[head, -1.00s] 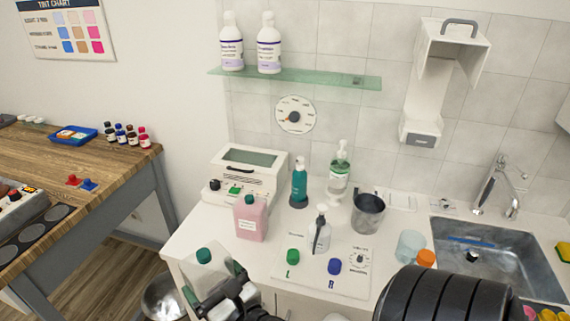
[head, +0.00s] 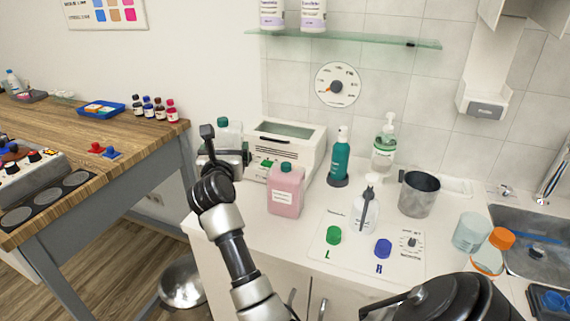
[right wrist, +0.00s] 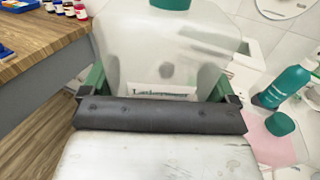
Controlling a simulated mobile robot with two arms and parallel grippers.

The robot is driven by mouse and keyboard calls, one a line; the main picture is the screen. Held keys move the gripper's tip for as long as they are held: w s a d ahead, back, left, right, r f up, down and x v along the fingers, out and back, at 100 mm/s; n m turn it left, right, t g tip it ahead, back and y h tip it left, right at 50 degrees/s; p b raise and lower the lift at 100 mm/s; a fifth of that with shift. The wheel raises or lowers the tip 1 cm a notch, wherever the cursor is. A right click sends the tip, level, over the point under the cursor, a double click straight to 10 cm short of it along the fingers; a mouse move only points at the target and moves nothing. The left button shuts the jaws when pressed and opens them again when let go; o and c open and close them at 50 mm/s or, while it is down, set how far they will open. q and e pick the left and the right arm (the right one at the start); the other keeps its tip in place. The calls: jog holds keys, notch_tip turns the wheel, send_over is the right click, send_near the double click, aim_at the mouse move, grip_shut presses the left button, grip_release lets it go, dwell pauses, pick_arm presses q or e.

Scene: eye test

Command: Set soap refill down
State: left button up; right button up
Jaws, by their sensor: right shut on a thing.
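The soap refill, a translucent whitish jug (head: 229,136) with a green cap, is at the left end of the counter, left of the white machine. It is upright in the head view. My right gripper (head: 226,158) is shut on it and hides its lower part. The jug (right wrist: 150,55) fills the top of the right wrist view, its label partly covered by the gripper (right wrist: 160,113). I cannot tell whether its base touches the counter (head: 300,225). My left gripper is not in view.
A pink jug (head: 286,192) with a green cap stands close right of my right gripper, before the white machine (head: 290,150). A teal bottle (head: 340,160), pump bottles and a grey jug (head: 419,195) stand further right. A gap separates the counter from the wooden table (head: 80,145).

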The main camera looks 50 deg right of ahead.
notch_tip(320, 180, down, 5)
jog(key=shift+r+b, duration=0.1)
jog(key=shift+b, duration=0.2)
jog(key=shift+f+b, duration=0.45)
jog(key=shift+f, duration=2.1)
